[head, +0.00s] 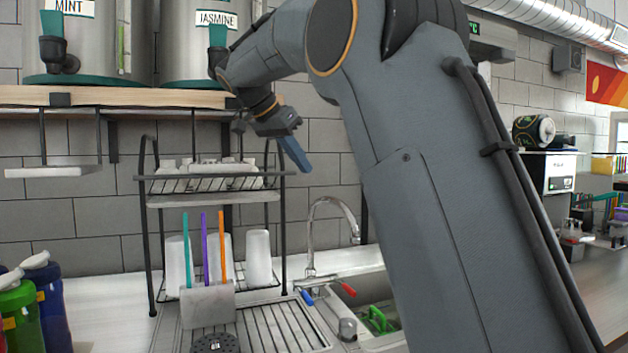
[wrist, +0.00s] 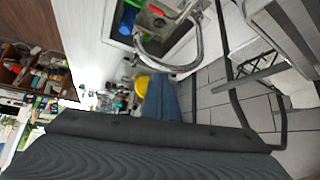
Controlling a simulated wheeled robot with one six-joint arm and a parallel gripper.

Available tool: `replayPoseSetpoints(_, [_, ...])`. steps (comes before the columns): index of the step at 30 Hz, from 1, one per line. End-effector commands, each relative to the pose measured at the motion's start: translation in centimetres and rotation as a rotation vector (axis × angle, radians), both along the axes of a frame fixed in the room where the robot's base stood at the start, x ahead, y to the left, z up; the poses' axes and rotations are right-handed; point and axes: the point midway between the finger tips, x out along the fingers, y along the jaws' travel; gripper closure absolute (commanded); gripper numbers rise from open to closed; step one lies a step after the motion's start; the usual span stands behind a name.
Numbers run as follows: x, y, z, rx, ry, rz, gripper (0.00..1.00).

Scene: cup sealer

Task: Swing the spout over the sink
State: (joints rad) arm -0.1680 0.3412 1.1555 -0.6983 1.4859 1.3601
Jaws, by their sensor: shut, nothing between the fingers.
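The chrome gooseneck spout (head: 333,201) rises behind the counter and arches to the right, its tip pointing down. In the head view the tip shows above the back part of the sink basin (head: 381,285); how it lines up in depth is hard to tell. The spout also shows in the wrist view (wrist: 168,66), near the sink (wrist: 121,22). My gripper (head: 297,158) is shut and empty, above and left of the spout and apart from it in the head view. Its blue fingers show in the wrist view (wrist: 162,100). My arm hides the sink's right side.
A two-tier dish rack (head: 213,200) with white cups stands left of the spout. A grey holder (head: 208,306) with coloured straws stands before it. Red (head: 349,289) and blue (head: 307,298) handles flank the spout base. Steel dispensers (head: 196,45) stand on a shelf above.

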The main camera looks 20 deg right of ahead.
Motion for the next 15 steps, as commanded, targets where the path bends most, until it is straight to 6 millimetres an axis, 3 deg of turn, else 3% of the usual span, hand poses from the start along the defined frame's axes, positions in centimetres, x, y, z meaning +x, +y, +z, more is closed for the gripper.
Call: replayPoseSetpoints(15, [2.2, -5.7, -7.1, 0.001, 0.005, 0.003, 1.0])
